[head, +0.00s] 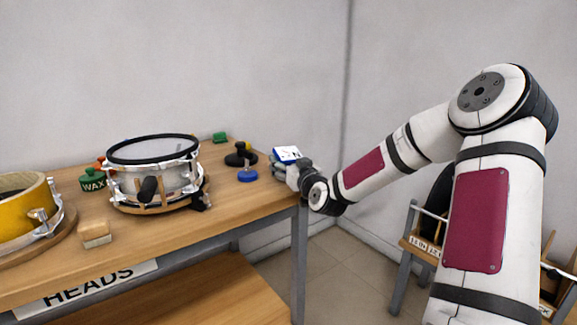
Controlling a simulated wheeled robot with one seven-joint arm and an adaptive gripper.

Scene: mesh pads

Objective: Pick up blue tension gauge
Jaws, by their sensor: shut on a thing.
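The blue tension gauge (287,154) is a small blue block with a white face and dark marks, at the right end of the wooden workbench. My gripper (283,166) reaches in from the right and is shut on it. The gauge's face is tilted toward the camera, and its lower part is hidden by my gripper. I cannot tell whether the gauge is clear of the bench top.
A round blue piece (247,175) and a black knobbed piece (240,157) stand just left of my gripper. A snare drum (153,180), a green wax tin (92,181) and a tan block (96,233) are further left. The workbench (235,208) ends close to my wrist.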

